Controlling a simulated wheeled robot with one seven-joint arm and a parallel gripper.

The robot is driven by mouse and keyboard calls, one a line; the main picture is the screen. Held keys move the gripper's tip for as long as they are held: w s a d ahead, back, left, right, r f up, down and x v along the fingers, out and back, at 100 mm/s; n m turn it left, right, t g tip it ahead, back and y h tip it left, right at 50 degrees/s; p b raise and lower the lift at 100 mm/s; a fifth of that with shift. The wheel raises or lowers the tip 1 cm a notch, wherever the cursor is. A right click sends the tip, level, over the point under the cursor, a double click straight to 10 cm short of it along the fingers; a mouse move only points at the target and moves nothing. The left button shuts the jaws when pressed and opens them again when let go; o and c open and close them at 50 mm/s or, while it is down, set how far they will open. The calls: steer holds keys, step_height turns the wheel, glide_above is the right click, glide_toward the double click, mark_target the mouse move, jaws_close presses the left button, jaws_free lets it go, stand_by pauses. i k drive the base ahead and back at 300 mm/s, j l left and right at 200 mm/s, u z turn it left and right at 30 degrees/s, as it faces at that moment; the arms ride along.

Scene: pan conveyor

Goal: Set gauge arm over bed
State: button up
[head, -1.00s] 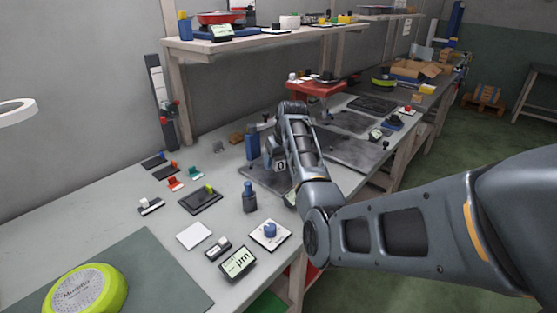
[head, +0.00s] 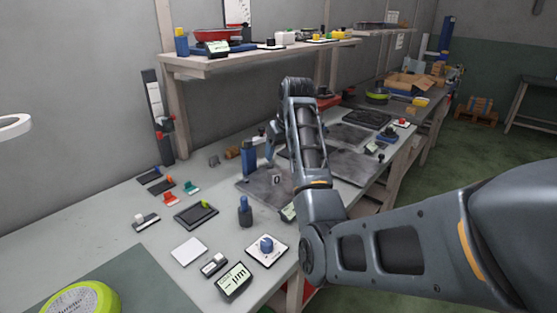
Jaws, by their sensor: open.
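The gauge stand has a blue upright post (head: 250,156) on a dark flat bed (head: 262,193), in the middle of the bench in the head view. A small tag or display reading 0 (head: 276,180) shows beside the post. The gauge arm itself is hard to make out behind my forearm. My gripper (head: 269,152) is partly hidden by my own arm, just right of the post and above the bed. It is open, with nothing seen held in it. I cannot tell whether it touches the gauge arm.
A blue bottle-shaped piece (head: 245,212), a dark tray (head: 197,215), a blue-knobbed block (head: 267,248) and a µm display (head: 235,281) stand in front. More dark plates (head: 357,166) lie to the right. A shelf (head: 260,55) hangs behind.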

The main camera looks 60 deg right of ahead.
mark_target(259, 137)
steer(key=i+l+z, duration=0.1)
steer(key=z, duration=0.25)
steer(key=i+l+z, duration=0.1)
steer(key=z, duration=0.25)
steer(key=i+z, duration=0.1)
steer(key=z, duration=0.25)
steer(key=i+l, duration=0.05)
